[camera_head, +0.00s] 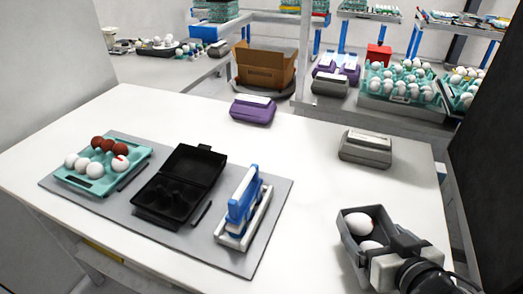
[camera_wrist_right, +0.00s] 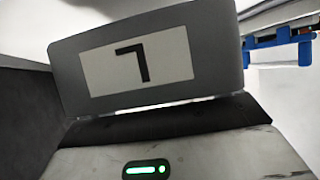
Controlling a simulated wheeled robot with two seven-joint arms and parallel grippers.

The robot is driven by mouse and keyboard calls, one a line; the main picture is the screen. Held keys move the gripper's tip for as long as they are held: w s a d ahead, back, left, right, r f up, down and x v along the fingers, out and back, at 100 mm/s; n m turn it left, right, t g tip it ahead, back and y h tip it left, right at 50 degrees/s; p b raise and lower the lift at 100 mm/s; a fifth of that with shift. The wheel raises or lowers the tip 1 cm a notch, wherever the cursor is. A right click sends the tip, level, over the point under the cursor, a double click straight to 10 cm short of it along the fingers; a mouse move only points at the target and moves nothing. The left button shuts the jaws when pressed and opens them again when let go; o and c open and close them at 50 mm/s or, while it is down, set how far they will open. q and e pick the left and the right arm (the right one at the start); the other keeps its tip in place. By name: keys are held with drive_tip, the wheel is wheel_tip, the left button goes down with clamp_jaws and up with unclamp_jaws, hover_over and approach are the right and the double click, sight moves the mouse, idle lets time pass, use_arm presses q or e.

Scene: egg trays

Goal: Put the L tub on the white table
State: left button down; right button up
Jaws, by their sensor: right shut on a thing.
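The L tub (camera_head: 350,252) is a grey open box at the front right of the head view, with white eggs (camera_head: 358,222) inside. In the right wrist view its grey wall (camera_wrist_right: 215,50) carries a pale label with a dark L, seen upside down. My right gripper (camera_head: 388,258) is shut on the tub's near right side; its dark jaw shows in the wrist view (camera_wrist_right: 160,122). The tub appears over the front right part of the white table (camera_head: 310,165); I cannot tell whether its base touches. My left gripper is not in view.
A grey mat (camera_head: 225,255) holds a teal egg tray (camera_head: 90,184), an open black carton (camera_head: 190,165) and a blue-and-white device (camera_head: 240,205). A closed grey carton (camera_head: 366,149) and a purple carton (camera_head: 252,110) stand farther back. The table between mat and tub is clear.

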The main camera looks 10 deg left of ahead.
sight(388, 237)
drive_tip(key=shift+w+d+r+n+g+y, duration=0.2)
drive_tip(key=shift+w+d+r+n+y, duration=0.05)
drive_tip(key=shift+w+r+n+y, duration=0.3)
drive_tip(key=shift+w+d+r+n+g+y, duration=0.2)
drive_tip(key=shift+w+r+n+y, duration=0.25)
drive_tip(key=shift+r+n+y, duration=0.1)
drive_tip(key=shift+n+g+y, duration=0.3)
drive_tip(key=shift+n+y, duration=0.1)
drive_tip(key=d+r, duration=0.1)
drive_tip(key=w, duration=0.1)
drive_tip(key=d+r+b, duration=0.1)
drive_tip(key=shift+w+d+r, duration=0.25)
drive_tip(key=shift+d+r, duration=0.1)
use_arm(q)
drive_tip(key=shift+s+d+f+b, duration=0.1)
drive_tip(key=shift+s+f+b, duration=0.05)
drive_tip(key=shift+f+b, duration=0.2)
use_arm(e)
drive_tip(key=f, duration=0.9)
drive_tip(key=shift+w+d+f, duration=0.15)
drive_tip(key=shift+d, duration=0.2)
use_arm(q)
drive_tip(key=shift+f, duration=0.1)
use_arm(e)
drive_tip(key=shift+f, duration=0.15)
drive_tip(key=o, duration=0.8)
